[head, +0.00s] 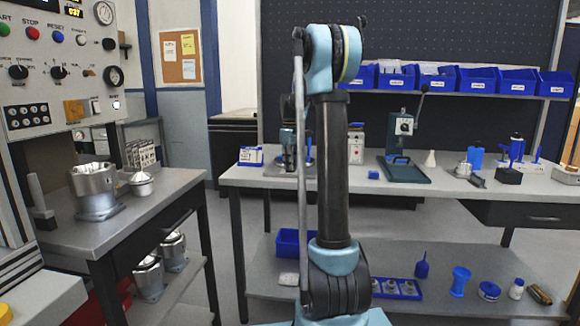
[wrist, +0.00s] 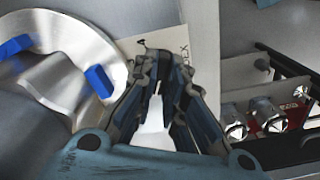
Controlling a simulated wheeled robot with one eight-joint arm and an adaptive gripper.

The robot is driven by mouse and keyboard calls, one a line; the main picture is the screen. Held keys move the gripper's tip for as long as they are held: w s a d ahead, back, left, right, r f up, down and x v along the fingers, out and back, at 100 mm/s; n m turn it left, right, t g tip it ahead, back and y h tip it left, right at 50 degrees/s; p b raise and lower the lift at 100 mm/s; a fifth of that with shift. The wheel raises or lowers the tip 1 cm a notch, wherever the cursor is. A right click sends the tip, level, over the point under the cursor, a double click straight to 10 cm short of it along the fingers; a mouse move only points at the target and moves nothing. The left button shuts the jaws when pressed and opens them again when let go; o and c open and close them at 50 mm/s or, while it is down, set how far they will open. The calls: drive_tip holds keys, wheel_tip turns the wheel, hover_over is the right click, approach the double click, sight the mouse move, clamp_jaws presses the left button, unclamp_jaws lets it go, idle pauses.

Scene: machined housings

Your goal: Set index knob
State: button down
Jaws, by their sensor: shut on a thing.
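My gripper (wrist: 166,68) shows in the wrist view with its dark fingers drawn together over a pale plate (wrist: 146,46). Dark lettering on the plate is partly covered; the letters that show end in "EX". The index knob is hidden between and behind the fingers, so its pointer and setting cannot be read. The fingers are shut on it at the plate. In the head view, my gripper (head: 288,140) is partly behind my arm, low over the back workbench.
A round metal housing with blue blocks (wrist: 98,80) lies close left of my gripper. Metal parts (wrist: 265,112) sit lower right. The workbench (head: 262,178) also holds a blue-and-white rack (head: 251,156) and a lever press (head: 404,140). A side table (head: 140,225) stands left.

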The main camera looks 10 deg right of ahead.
drive_tip(key=shift+n, duration=0.4)
drive_tip(key=shift+d, duration=0.1)
drive_tip(key=c, duration=1.7)
unclamp_jaws()
drive_tip(key=shift+o, duration=0.2)
drive_tip(key=shift+r, duration=0.1)
drive_tip(key=shift+r, duration=3.85)
